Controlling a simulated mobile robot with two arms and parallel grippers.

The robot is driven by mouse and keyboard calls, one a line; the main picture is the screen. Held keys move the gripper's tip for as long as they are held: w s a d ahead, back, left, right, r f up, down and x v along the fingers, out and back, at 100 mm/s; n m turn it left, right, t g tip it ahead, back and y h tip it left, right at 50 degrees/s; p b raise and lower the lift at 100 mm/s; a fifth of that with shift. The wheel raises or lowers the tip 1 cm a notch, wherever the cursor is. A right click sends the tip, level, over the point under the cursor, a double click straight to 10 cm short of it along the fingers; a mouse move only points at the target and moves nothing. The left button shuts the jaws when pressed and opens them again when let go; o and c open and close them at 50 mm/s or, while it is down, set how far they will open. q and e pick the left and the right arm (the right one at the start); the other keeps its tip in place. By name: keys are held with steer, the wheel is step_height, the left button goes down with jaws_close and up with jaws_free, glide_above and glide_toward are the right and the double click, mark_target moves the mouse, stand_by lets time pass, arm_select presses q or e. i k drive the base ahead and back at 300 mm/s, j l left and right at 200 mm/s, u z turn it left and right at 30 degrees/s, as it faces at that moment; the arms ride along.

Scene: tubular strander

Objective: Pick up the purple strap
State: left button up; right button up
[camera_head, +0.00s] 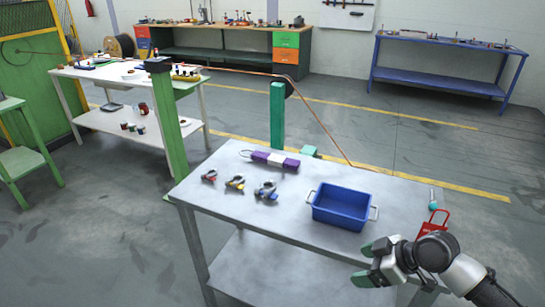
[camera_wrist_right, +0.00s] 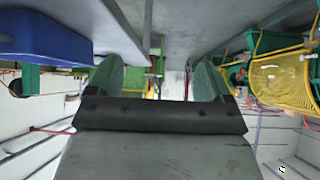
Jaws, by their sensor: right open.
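A purple item with a white middle section (camera_head: 275,160), the only purple thing I see, lies near the back edge of the grey table; I cannot tell for sure that it is a strap. A thin dark loop shows at its left end. My right gripper (camera_head: 368,264) is at the table's front right edge, well to the right of and nearer than the purple item. Its green-tipped fingers are apart with nothing between them, as the right wrist view (camera_wrist_right: 157,80) also shows. My left gripper is not in view.
A blue bin (camera_head: 341,207) with side handles stands on the grey table (camera_head: 235,200), between the purple item and my right gripper. Several small clamp-like items (camera_head: 236,183) lie at the left. A red tag-like item (camera_head: 433,224) lies at the right. A green post (camera_head: 277,115) stands behind.

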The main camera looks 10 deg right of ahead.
mark_target(277, 160)
steer(key=i, duration=1.75)
